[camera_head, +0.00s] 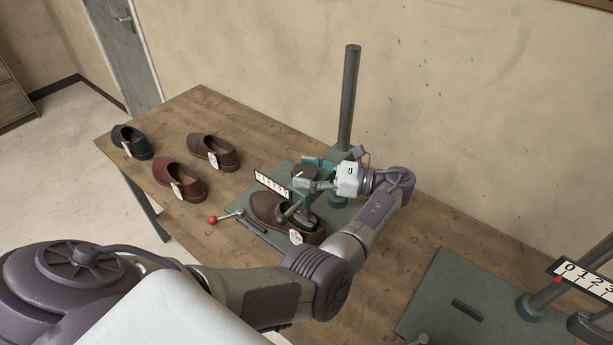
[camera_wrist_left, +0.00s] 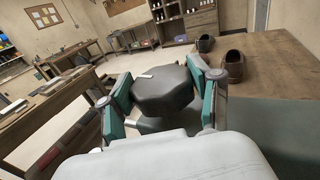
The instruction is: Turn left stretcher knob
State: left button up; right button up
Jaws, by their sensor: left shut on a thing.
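The left stretcher knob (camera_wrist_left: 162,90) is a dark grey, lobed knob with a small white mark on top. In the left wrist view it sits between the two teal-padded fingers of my left gripper (camera_wrist_left: 166,100), which are shut on it from both sides. In the head view the knob (camera_head: 304,171) shows at the left stretcher's post, and my left gripper (camera_head: 312,172) reaches it from the right. A brown shoe (camera_head: 268,208) with a white tag is on the stretcher below, partly behind my arm. My right gripper is not in view.
A scale plate (camera_head: 272,186) and a red-tipped lever (camera_head: 213,220) are by the left stretcher. Black, red and brown shoes (camera_head: 214,150) stand on the wooden table (camera_head: 178,228) at left. A second stretcher base (camera_head: 440,300) is at lower right. A tall post (camera_head: 348,95) rises behind.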

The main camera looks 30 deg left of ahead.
aim_at(306, 171)
pick_arm(q)
jog(key=shift+n+g+h+b, duration=0.4)
jog(key=shift+n+g+b, duration=0.25)
jog(key=shift+g, duration=0.25)
jog(key=o, duration=1.1)
jog(key=shift+o, duration=0.2)
jog(key=shift+r, duration=0.1)
notch_tip(306, 171, up, 10)
jog(key=shift+f, duration=0.1)
